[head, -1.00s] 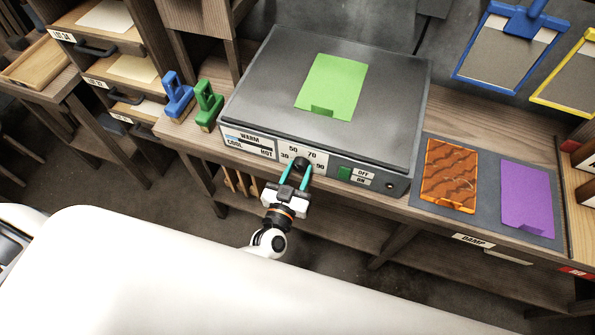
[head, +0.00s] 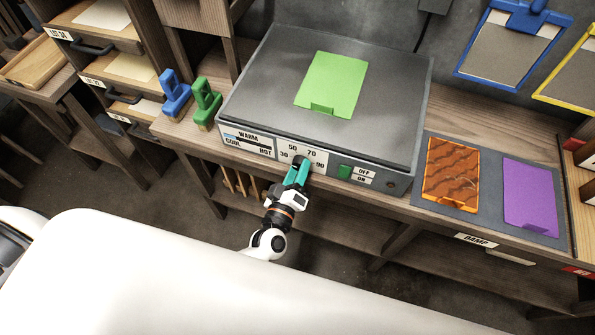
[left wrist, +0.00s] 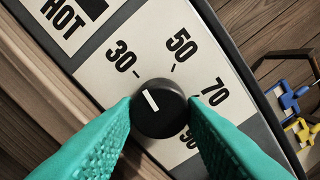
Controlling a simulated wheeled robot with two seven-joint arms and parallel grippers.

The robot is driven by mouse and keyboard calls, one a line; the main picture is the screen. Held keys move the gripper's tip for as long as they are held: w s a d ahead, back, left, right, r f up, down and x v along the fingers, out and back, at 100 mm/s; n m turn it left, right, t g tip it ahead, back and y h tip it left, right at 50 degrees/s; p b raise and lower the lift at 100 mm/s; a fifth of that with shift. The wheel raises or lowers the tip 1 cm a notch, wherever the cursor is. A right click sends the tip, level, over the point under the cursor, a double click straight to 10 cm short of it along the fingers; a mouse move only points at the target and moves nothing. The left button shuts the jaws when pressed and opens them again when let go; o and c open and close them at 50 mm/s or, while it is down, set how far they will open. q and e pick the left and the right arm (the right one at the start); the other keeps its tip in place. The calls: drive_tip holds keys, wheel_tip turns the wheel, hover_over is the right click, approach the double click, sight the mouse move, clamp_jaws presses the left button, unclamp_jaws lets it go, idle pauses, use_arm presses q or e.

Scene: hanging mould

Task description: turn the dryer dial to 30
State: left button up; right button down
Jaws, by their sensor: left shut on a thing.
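The dryer (head: 265,85) is a grey box on the wooden bench, with a white dial plate on its front. Its round black dial (left wrist: 160,110) has a white pointer line. The fingers and dial also show in the left wrist view. The dial is partly hidden by the fingers in the head view. My right gripper is not in view.
A green sheet (head: 333,84) lies on the dryer top. A green switch (head: 344,172) is right of the dial. Blue (head: 175,93) and green (head: 206,102) clamp-like tools stand left of the dryer. Orange (head: 451,174) and purple (head: 530,196) panels lie on a dark mat at right.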

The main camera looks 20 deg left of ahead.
use_arm(q)
drive_tip(key=shift+n, duration=0.8)
drive_tip(key=o, duration=1)
drive_tip(key=s+b, duration=0.2)
drive_tip(key=s, duration=1)
drive_tip(key=shift+a, duration=0.2)
